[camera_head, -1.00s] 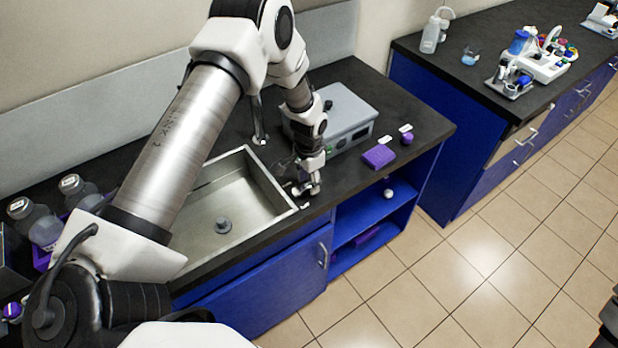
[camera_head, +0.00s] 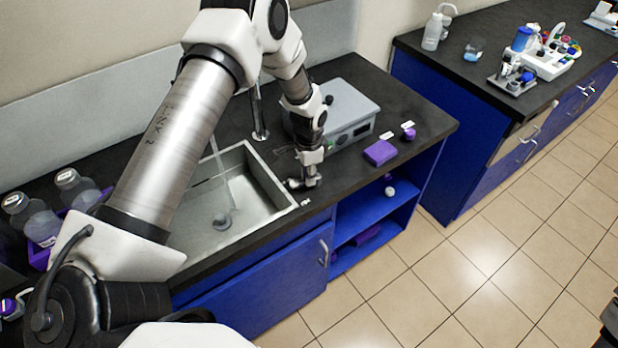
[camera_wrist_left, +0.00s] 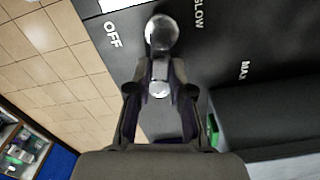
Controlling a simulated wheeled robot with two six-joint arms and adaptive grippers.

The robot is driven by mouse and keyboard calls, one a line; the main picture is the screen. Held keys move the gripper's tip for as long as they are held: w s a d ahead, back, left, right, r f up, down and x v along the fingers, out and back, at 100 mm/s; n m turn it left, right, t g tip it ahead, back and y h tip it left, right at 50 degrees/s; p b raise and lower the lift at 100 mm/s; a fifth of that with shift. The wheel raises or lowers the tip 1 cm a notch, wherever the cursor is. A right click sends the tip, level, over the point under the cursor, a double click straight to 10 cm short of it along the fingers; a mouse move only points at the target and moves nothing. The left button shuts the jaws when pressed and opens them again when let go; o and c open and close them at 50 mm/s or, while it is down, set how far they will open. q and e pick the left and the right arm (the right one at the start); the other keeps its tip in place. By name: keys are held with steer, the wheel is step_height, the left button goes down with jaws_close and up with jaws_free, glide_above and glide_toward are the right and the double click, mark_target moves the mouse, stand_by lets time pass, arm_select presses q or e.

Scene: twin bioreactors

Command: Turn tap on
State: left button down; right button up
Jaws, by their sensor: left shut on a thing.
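A stream of water (camera_head: 222,165) falls into the metal sink (camera_head: 262,222) in the head view. The upper part of the tap is mostly hidden behind my left arm. My left gripper (camera_head: 303,182) is at the counter just right of the sink. In the left wrist view my left gripper (camera_wrist_left: 159,95) is shut on the tap handle (camera_wrist_left: 162,35), which has a shiny round metal knob. The counter there bears the words OFF, SLOW and MAX.
A grey box device (camera_head: 345,112) stands right of my left gripper. A purple block (camera_head: 380,152) and a small purple ball (camera_head: 408,134) lie near the counter's right end. Bottles (camera_head: 40,225) stand at the left. Open shelves are below the counter.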

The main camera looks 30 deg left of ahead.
arm_select(q)
steer(key=m, duration=0.1)
steer(key=m+b, duration=0.2)
steer(key=shift+w+a+f+m, duration=0.1)
steer(key=shift+w+a+m, duration=0.2)
steer(key=shift+w, duration=0.1)
steer(key=m+b, duration=0.1)
steer(key=m, duration=0.2)
steer(key=shift+w+a+m+b, duration=0.1)
steer(key=shift+w+m+b, duration=0.2)
steer(key=shift+b, duration=0.05)
steer(key=m, duration=0.1)
steer(key=m+b, duration=0.1)
steer(key=m, duration=0.1)
steer(key=shift+w+m, duration=0.3)
steer(key=shift+w, duration=0.05)
steer(key=shift+w+m+b, duration=0.25)
steer(key=shift+m+b, duration=0.25)
steer(key=shift+m, duration=1.1)
steer(key=c, duration=1)
jaws_free()
steer(key=shift+c, duration=0.2)
